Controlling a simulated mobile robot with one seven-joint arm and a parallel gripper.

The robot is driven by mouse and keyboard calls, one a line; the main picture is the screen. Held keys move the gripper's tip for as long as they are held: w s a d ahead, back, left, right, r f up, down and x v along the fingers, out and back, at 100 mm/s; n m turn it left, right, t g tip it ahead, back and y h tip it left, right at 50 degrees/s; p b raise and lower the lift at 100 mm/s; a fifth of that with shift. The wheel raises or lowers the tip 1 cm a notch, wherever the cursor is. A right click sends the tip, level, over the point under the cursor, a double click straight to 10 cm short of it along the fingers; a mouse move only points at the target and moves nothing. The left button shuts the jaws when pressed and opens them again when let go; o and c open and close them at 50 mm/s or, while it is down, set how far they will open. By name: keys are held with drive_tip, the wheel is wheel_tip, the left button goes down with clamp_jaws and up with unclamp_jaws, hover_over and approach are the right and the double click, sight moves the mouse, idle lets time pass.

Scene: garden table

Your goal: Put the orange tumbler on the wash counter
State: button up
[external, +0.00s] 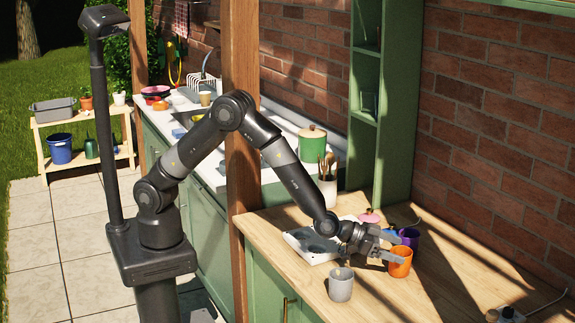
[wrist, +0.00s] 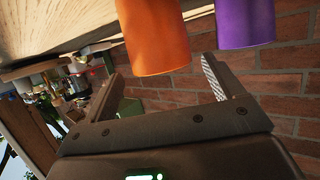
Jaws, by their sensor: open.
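The orange tumbler (external: 400,262) stands upright on the wooden counter (external: 450,262), toward its right part. My gripper (external: 392,246) is open at the tumbler, its fingers level with the tumbler's upper part. In the wrist view the orange tumbler (wrist: 153,35) lies ahead of and between the spread fingers of my gripper (wrist: 160,90). I cannot tell whether a finger touches it. The white wash counter (external: 290,122) with its sink runs along the wall, beyond the wooden post.
A purple tumbler (external: 409,237) stands close behind the orange one and shows beside it in the wrist view (wrist: 243,22). A grey cup (external: 341,285) stands in front. A white tray-like appliance (external: 312,246), a pink-lidded pot (external: 369,217) and a utensil crock (external: 327,188) are nearby. A wooden post (external: 241,130) divides the counters.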

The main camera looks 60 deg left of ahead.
sight(407, 254)
drive_tip(key=shift+a+f+x, duration=0.1)
drive_tip(key=shift+f+x, duration=0.05)
drive_tip(key=shift+x, duration=1)
drive_tip(key=shift+a+f+x, duration=0.1)
drive_tip(key=shift+x, duration=1.1)
drive_tip(key=shift+c, duration=0.3)
drive_tip(key=c, duration=1.1)
